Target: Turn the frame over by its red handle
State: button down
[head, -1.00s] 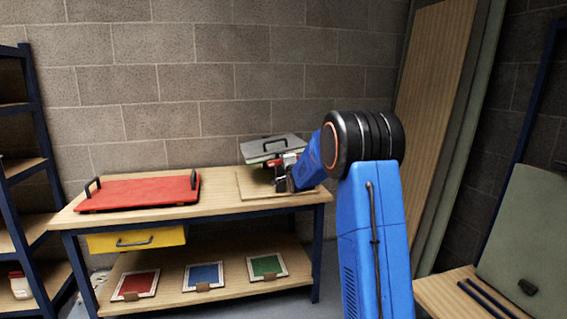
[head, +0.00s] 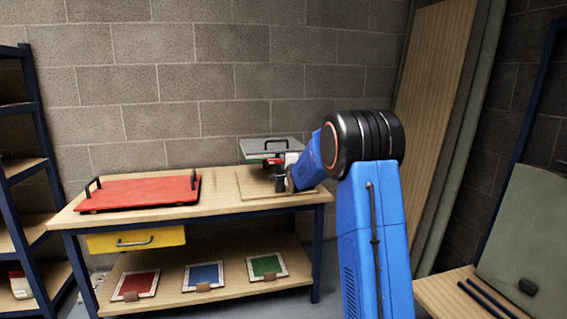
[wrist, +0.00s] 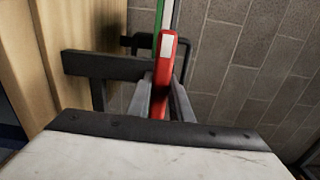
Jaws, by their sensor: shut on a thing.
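The frame (head: 258,147) is a flat grey panel with a green edge and a dark bar handle on top. In the head view it is held above the right end of the bench, nearly level. Its red handle (wrist: 165,62) runs between the fingers of my gripper (wrist: 166,92), which is shut on it. In the wrist view the frame shows edge-on as a green and pale strip (wrist: 168,14) beyond the handle. In the head view my gripper (head: 278,170) hides part of the frame's near side, and the far underside is hidden.
A thin wooden board (head: 250,188) lies on the bench below the frame. A red panel (head: 140,193) with two black handles lies at the bench's left. A yellow drawer (head: 110,242) and framed mosaics (head: 203,275) are below. A block wall stands close behind.

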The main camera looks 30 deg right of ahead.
jog(key=shift+f, duration=0.25)
jog(key=c, duration=1.7)
grip_release()
jog(key=shift+o, duration=0.6)
jog(key=shift+r, duration=0.1)
jog(key=v, duration=1.7)
jog(key=shift+s, duration=0.2)
jog(key=shift+r, duration=0.1)
